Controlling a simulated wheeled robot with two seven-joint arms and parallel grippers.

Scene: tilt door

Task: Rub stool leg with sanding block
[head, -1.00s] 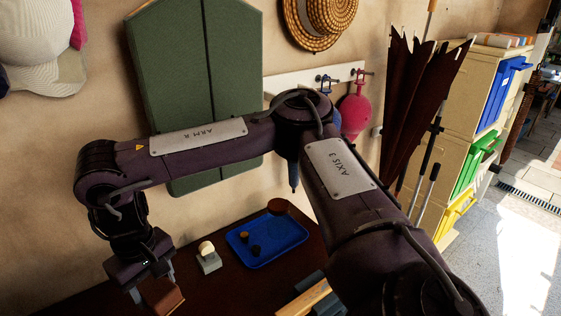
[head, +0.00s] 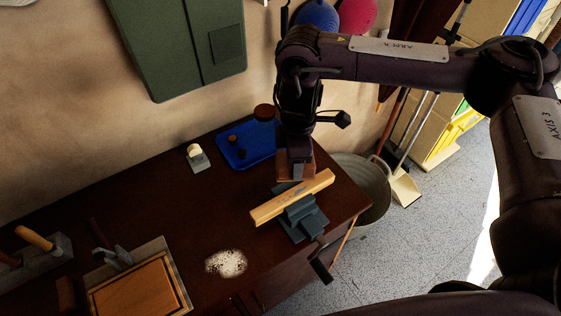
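The stool leg (head: 268,212) is a pale wooden bar clamped at a slant in the blue-grey vise (head: 303,219) near the table's right end. My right gripper (head: 297,168) points down just behind the leg. It is shut on the brown sanding block (head: 309,166), whose lower edge meets the leg's far side in the picture. I cannot tell whether block and leg touch. The gripper hides part of the block. My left gripper is not in view.
A blue tray (head: 262,157) with small round pieces and a pale knob on a grey block (head: 199,162) stand behind. Pale dust (head: 226,263) lies in front. Tools and a framed board (head: 138,291) fill the left. A metal tub (head: 375,200) stands beside the table.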

